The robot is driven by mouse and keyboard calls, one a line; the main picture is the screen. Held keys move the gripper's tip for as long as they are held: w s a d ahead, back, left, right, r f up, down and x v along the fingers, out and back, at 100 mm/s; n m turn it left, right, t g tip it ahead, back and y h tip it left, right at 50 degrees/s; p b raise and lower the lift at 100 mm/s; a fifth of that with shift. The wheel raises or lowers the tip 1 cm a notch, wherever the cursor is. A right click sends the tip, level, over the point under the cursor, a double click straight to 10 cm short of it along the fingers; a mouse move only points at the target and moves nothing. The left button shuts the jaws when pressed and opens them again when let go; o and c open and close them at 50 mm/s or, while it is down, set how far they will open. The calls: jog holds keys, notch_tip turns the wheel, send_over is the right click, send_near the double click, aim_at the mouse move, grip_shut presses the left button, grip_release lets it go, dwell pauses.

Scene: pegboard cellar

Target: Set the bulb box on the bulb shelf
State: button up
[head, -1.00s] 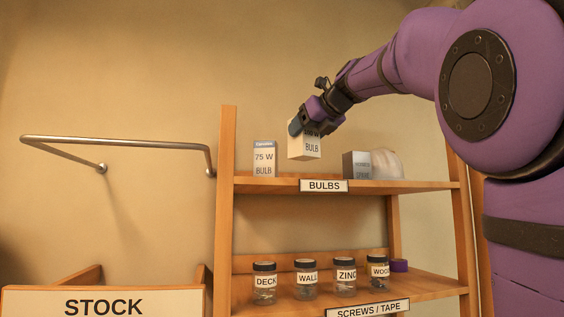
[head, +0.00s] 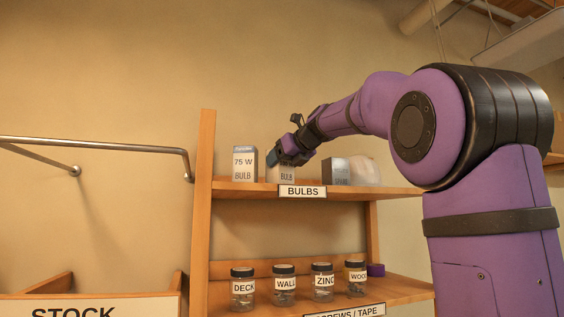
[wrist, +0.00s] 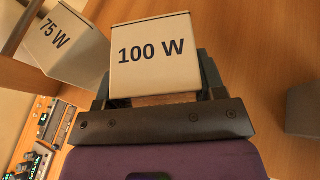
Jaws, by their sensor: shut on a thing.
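The bulb box (head: 282,174) is a pale box marked BULB in the head view. In the wrist view its top face reads 100 W (wrist: 152,52). My gripper (head: 283,156) is shut on it from above and behind. The box is upright at the bulb shelf (head: 225,187), the upper board with the BULBS label. Its base looks level with the board, but the label hides the lower front edge, so I cannot tell whether it touches. A 75 W bulb box (head: 245,164) stands just left of it, also in the wrist view (wrist: 62,42).
Right of the held box are a grey box (head: 336,171) and a pale rounded thing (head: 364,170). Below, the SCREWS / TAPE shelf (head: 400,290) holds several jars and a purple roll (head: 376,270). A metal rail (head: 110,145) and STOCK bin (head: 90,306) are at left.

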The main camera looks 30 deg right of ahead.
jog(key=o, duration=1)
jog(key=shift+f, duration=0.1)
jog(key=v, duration=1.2)
